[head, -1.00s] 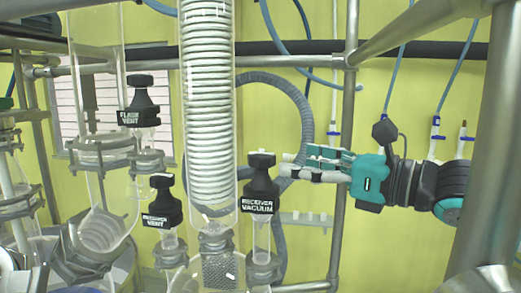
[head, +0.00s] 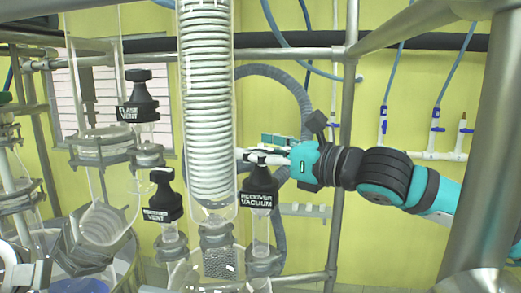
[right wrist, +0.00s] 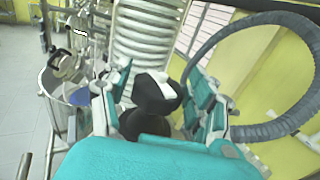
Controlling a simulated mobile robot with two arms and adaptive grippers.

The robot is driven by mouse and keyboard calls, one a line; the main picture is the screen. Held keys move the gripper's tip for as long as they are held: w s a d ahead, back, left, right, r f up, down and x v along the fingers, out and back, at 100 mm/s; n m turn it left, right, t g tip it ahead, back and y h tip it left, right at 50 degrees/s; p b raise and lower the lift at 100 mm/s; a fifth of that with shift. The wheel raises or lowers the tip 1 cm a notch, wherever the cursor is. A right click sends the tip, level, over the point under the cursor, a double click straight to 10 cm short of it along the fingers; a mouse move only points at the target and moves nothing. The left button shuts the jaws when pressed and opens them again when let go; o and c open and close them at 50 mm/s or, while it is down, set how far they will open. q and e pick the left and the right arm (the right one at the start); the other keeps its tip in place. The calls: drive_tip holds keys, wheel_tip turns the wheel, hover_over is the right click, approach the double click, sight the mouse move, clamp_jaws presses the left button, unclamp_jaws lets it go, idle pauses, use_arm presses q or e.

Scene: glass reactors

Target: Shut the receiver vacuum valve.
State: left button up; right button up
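The receiver vacuum valve (head: 259,196) is a black handle with a white label, on a clear glass stem right of the coil column. Its top knob also shows in the right wrist view (right wrist: 157,94). My right gripper (head: 262,152) comes in from the right at the height of that knob. In the right wrist view its teal and grey fingers (right wrist: 160,84) stand apart on either side of the knob, with gaps visible. The label is not readable in that view. My left gripper is not clearly seen in either view.
The glass coil column (head: 207,110) is close beside the receiver vacuum valve. A grey hose (head: 300,100) loops behind, and a metal upright (head: 345,150) stands near my right arm.

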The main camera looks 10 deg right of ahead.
drive_tip(key=c, duration=0.9)
drive_tip(key=shift+a, duration=0.1)
drive_tip(key=shift+w+f+h, duration=0.1)
drive_tip(key=shift+w+h, duration=0.05)
drive_tip(key=shift+h, duration=0.15)
drive_tip(key=shift+a+m+t+h+b, duration=0.15)
drive_tip(key=shift+m+t+h+b, duration=0.5)
drive_tip(key=shift+m+t+h, duration=0.3)
drive_tip(key=shift+c, duration=0.2)
drive_tip(key=shift+m+t+h, duration=0.45)
drive_tip(key=shift+m+h, duration=0.4)
drive_tip(key=shift+h, duration=0.3)
drive_tip(key=m+h, duration=0.2)
drive_tip(key=h, duration=0.1)
drive_tip(key=m+t+h+b, duration=0.1)
drive_tip(key=m+h, duration=0.1)
drive_tip(key=h, duration=0.2)
drive_tip(key=shift+f+m, duration=0.1)
drive_tip(key=shift+m, duration=0.2)
drive_tip(key=shift+d+m+g+h+b, duration=0.15)
drive_tip(key=shift+m+g+h+b, duration=0.2)
drive_tip(key=shift+m+h, duration=1)
drive_tip(key=shift+d+m+g+h+b, duration=0.15)
drive_tip(key=shift+m+h+b, duration=0.45)
drive_tip(key=shift+h, duration=1.35)
drive_tip(key=shift+f+m, duration=0.1)
drive_tip(key=shift+m, duration=0.15)
